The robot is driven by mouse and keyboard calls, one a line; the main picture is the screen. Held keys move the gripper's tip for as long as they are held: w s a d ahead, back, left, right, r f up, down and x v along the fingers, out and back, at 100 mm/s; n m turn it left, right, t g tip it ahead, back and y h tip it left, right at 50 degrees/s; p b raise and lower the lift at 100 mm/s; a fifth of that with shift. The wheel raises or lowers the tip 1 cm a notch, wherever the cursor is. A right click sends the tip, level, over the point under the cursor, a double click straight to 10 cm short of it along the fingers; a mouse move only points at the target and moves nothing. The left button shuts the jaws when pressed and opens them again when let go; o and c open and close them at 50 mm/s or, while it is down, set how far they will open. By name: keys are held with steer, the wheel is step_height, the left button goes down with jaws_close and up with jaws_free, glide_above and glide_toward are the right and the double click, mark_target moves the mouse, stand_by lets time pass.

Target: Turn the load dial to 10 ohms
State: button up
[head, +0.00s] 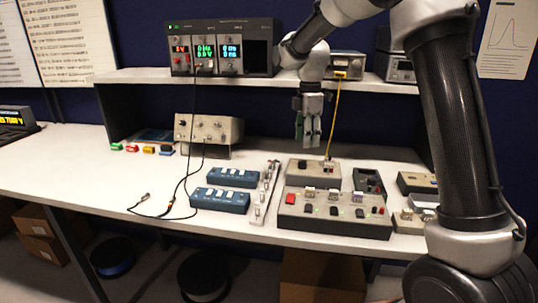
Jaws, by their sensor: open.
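My gripper (308,143) hangs fingers-down in the air, in front of the shelf and over the back of the bench. Its fingers are apart and nothing shows between them. Below it is a beige-topped box (313,173) with small dark controls on top. To the right of that is a small dark box (368,182) with controls. In front is a wide grey panel (335,213) with a red part and several dark knobs or switches. Which control is the load dial, and any ohm markings, are too small to tell.
A yellow cable (336,115) hangs from a shelf instrument (345,66) down beside my gripper. Blue switch boxes (220,199) and a slanted metal strip (265,193) lie to the left. More boxes (416,183) stand at right. The left benchtop (70,175) is mostly clear.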

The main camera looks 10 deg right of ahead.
mark_target(302, 161)
steer(key=f, duration=0.4)
steer(key=a+f, duration=0.1)
steer(key=f, duration=0.2)
steer(key=shift+w+a, duration=0.1)
steer(key=shift+w, duration=0.15)
steer(key=shift+f, duration=0.65)
steer(key=c, duration=1)
